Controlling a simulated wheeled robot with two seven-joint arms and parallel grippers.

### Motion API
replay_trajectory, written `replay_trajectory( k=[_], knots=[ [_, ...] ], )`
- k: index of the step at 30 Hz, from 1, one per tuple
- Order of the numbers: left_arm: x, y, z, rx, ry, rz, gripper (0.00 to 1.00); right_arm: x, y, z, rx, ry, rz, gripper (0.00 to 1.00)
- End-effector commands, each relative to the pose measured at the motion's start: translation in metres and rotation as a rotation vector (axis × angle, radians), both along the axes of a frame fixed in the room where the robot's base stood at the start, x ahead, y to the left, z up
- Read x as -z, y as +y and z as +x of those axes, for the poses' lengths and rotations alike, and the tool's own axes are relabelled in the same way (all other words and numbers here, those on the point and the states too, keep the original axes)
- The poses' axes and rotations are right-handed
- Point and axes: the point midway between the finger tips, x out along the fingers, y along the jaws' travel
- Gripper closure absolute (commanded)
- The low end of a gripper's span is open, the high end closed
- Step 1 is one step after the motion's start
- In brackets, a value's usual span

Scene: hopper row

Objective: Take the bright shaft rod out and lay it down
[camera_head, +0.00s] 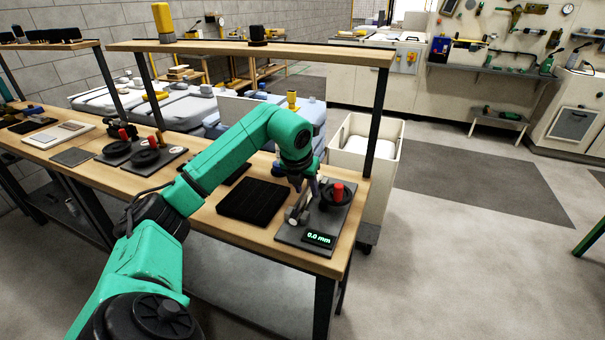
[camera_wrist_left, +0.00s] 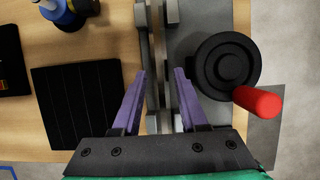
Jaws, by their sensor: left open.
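The bright shaft rod (camera_wrist_left: 155,60) runs up the picture in the left wrist view, seated between grey blocks of a dark fixture plate (camera_wrist_left: 193,45). In the head view the fixture plate (camera_head: 287,234) sits at the bench's right end, with a display reading 0.0 mm; my gripper partly covers the rod there. My left gripper (camera_wrist_left: 160,73) is open, its purple fingers on either side of the rod's line; I cannot tell whether they touch it. It also shows above the fixture in the head view (camera_head: 297,187). My right gripper is not in view.
A black handwheel (camera_wrist_left: 222,62) with a red knob (camera_wrist_left: 258,101) stands close right of the fingers. A black grooved mat (camera_head: 250,200) lies left of the fixture and looks empty. A shelf (camera_head: 250,52) spans above the bench. A white bin (camera_head: 385,165) stands beyond the bench end.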

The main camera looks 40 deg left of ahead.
Motion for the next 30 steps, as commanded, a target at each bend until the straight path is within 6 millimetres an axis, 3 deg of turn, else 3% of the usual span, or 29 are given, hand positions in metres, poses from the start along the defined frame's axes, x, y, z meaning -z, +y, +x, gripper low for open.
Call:
replay_trajectory(
  k=[3, 13, 16, 17, 30],
  knots=[
    [0.016, 0.002, 0.006, 0.0, 0.0, -0.002, 0.57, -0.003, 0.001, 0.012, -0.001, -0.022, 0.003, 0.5],
    [0.023, 0.003, 0.009, 0.0, -0.001, -0.001, 0.57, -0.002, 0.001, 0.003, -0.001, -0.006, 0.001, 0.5],
    [0.023, 0.003, 0.009, 0.0, -0.001, -0.001, 0.96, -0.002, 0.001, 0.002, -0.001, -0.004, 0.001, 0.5],
    [0.022, 0.003, 0.009, 0.0, -0.001, -0.001, 1.0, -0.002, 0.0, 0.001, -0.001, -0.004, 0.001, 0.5],
    [0.022, 0.003, 0.009, 0.0, -0.001, -0.001, 1.0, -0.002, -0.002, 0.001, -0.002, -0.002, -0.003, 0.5]
  ],
)
